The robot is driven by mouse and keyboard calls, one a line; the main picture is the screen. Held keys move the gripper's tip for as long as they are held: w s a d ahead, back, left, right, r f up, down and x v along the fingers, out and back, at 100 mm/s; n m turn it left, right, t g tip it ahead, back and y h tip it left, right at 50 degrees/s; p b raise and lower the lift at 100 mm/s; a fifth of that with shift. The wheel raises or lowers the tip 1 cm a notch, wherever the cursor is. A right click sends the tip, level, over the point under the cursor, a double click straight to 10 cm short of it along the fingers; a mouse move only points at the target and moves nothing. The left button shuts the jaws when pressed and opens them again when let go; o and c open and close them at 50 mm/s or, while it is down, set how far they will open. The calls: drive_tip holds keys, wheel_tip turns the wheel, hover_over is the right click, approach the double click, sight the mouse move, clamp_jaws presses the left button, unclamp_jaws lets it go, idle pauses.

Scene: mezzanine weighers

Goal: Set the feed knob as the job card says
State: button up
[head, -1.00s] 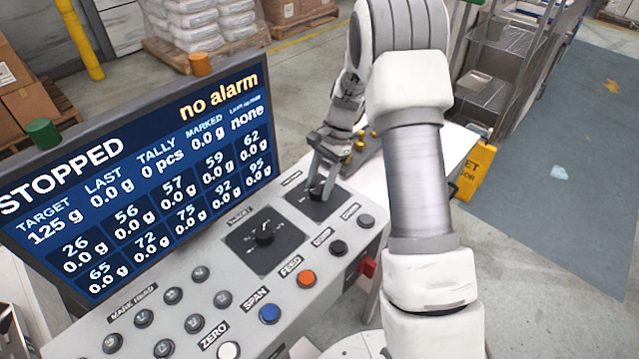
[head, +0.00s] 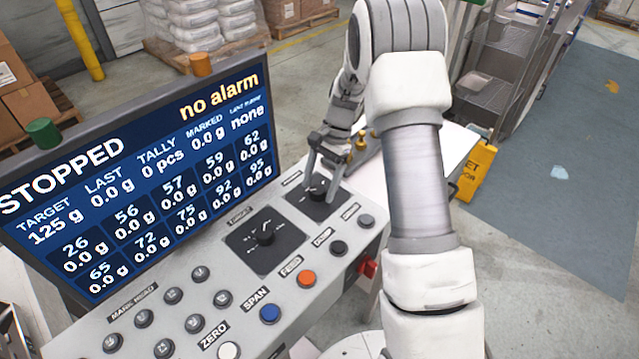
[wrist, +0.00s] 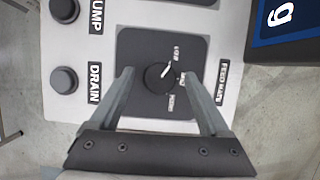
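The feed knob (wrist: 158,79) is a round black knob on a dark square plate (wrist: 135,42) lettered FEED RATE in the wrist view. Its white pointer line slants up and right toward the uppermost of three small labels, which are hard to read. In the head view the knob (head: 318,190) is at the panel's far end. My gripper (wrist: 158,74) is open, with one finger on each side of the knob and gaps visible between. It also shows over the knob in the head view (head: 321,180). I see no job card.
A similar black target knob (head: 265,236) sits nearer on the panel. The screen (head: 140,180) reads STOPPED, target 125 g, no alarm.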

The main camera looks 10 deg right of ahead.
drive_tip(key=shift+r, duration=0.1)
drive_tip(key=v, duration=1.7)
drive_tip(key=shift+r, duration=0.2)
drive_tip(key=s+a+r+n+t+h, duration=0.1)
drive_tip(key=s+a+r+n+t, duration=0.1)
drive_tip(key=s+r, duration=0.35)
drive_tip(key=s+a+r+n+t+h, duration=0.1)
drive_tip(key=s+a+r+n+t, duration=0.15)
drive_tip(key=s+r, duration=0.35)
drive_tip(key=s+f+n+t+h, duration=0.1)
drive_tip(key=s+f+n+t, duration=0.2)
drive_tip(key=s, duration=1.5)
drive_tip(key=a+n, duration=0.1)
drive_tip(key=n, duration=0.2)
drive_tip(key=shift+f+t+h, duration=0.15)
drive_tip(key=shift+t+h, duration=0.2)
drive_tip(key=shift+h, duration=0.05)
